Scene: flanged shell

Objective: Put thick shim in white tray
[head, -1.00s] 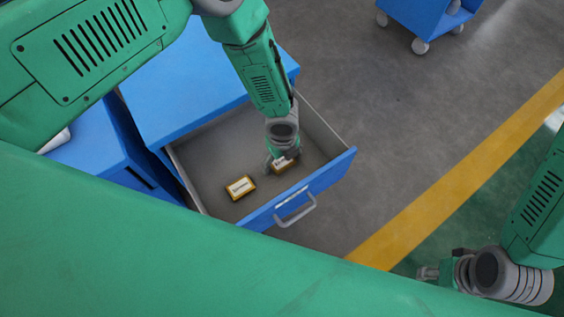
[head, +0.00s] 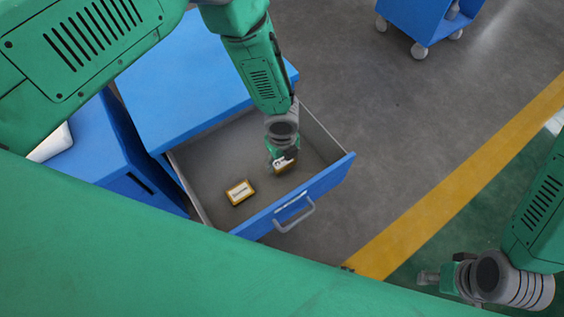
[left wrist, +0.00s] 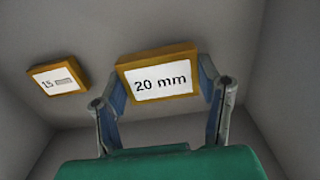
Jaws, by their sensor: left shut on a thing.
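The thick shim, an orange block with a white label reading "20 mm" (left wrist: 160,80), is held between the two fingers of my left gripper (left wrist: 162,95) in the left wrist view. In the head view this shim (head: 285,163) shows under my left gripper (head: 281,157), inside the open drawer. A second orange block (head: 240,192) lies on the drawer floor to the left; its label (left wrist: 57,80) seems to read 15. A white object, likely the white tray (head: 50,143), shows partly at the left edge, mostly hidden by my arm. My right gripper (head: 430,278) is at the lower right, away from the drawer.
The grey-lined drawer (head: 215,160) has a blue front (head: 335,175) with a grey handle (head: 296,214). Blue cabinet tops (head: 190,80) stand behind and left of it. A blue wheeled cart (head: 430,20) is at the top. The floor to the right is clear.

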